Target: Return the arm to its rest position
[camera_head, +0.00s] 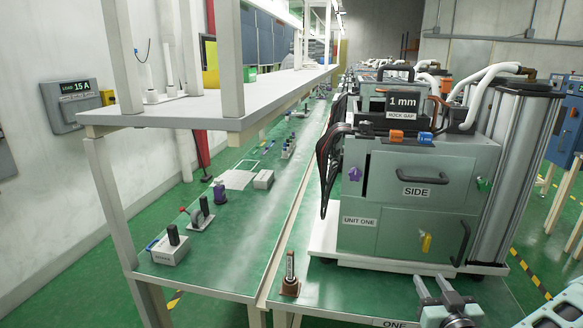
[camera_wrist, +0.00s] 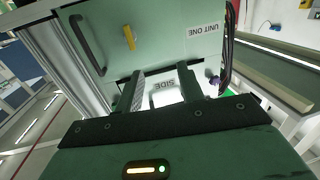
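My gripper (camera_head: 437,290) is at the lower right of the head view, in front of the grey-green cabinet (camera_head: 375,190) labelled UNIT ONE. In the wrist view my gripper (camera_wrist: 161,80) has its two dark fingers spread apart with nothing held between them. The cabinet front (camera_wrist: 160,30) is behind the fingers, upside down, and its SIDE label shows through the gap. My gripper appears clear of the cabinet face. Part of my arm shows at the bottom right corner of the head view.
The cabinet has black handles (camera_head: 420,176), a yellow knob (camera_head: 426,243) and a purple knob (camera_head: 355,174). A small brown stand (camera_head: 290,287) is on the green bench to the left. A shelf (camera_head: 205,110) overhangs the left bench. Grey columns (camera_head: 515,170) rise at the right.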

